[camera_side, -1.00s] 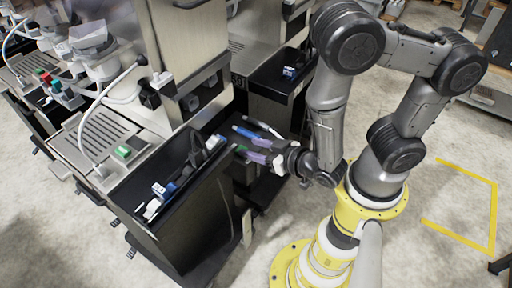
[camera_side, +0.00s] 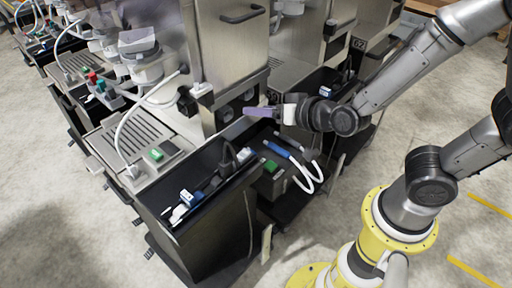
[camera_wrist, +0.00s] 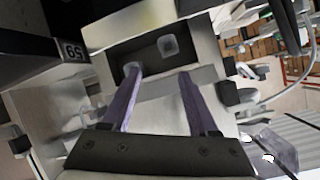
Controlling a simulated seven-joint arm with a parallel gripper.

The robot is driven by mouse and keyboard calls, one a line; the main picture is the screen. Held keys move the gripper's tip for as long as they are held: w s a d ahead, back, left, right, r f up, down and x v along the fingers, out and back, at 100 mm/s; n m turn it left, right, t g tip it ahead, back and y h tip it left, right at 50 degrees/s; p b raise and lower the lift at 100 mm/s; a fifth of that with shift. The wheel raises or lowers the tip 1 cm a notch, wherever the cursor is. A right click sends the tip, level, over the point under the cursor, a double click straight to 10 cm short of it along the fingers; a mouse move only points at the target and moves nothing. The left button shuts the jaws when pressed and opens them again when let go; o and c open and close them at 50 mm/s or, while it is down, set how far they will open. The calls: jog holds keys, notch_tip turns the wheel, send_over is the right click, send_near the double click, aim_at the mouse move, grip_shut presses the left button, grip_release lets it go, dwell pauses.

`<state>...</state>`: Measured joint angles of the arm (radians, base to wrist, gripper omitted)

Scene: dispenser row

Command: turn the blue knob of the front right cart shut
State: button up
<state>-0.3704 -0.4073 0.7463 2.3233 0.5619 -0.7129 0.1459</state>
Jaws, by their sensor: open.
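My gripper (camera_side: 255,112) has purple fingers and is open and empty in the side view, in front of a steel cart's front panel. In the wrist view, the open gripper (camera_wrist: 157,75) faces a dark recess with two pale round knobs (camera_wrist: 168,46) in it; the left fingertip overlaps the lower one. In the side view, dark round knobs (camera_side: 225,113) show on the panel of the nearest cart (camera_side: 225,60). I cannot make out a blue knob in either view. A blue-handled piece (camera_side: 277,148) with white hoses lies below my gripper.
A black bin (camera_side: 195,240) with small blue and white items stands at the front. A drip tray (camera_side: 130,138) with a green block (camera_side: 156,154) is beside it. A number plate (camera_wrist: 72,50) shows on the left in the wrist view. Open floor lies at the lower left.

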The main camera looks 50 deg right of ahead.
jog(key=s+d+r+n+g+y, duration=0.2)
jog(key=s+r, duration=0.3)
jog(key=r, duration=0.4)
jog(key=s+d+n+g, duration=0.1)
jog(key=s+d+g, duration=0.1)
jog(key=s, duration=0.4)
jog(key=m+g+y, duration=0.7)
jog(key=m+g, duration=0.1)
jog(key=m, duration=1)
send_near(252, 150)
jog(key=x, duration=0.9)
jog(key=shift+c, duration=0.2)
jog(key=shift+r, duration=0.1)
grip_shut()
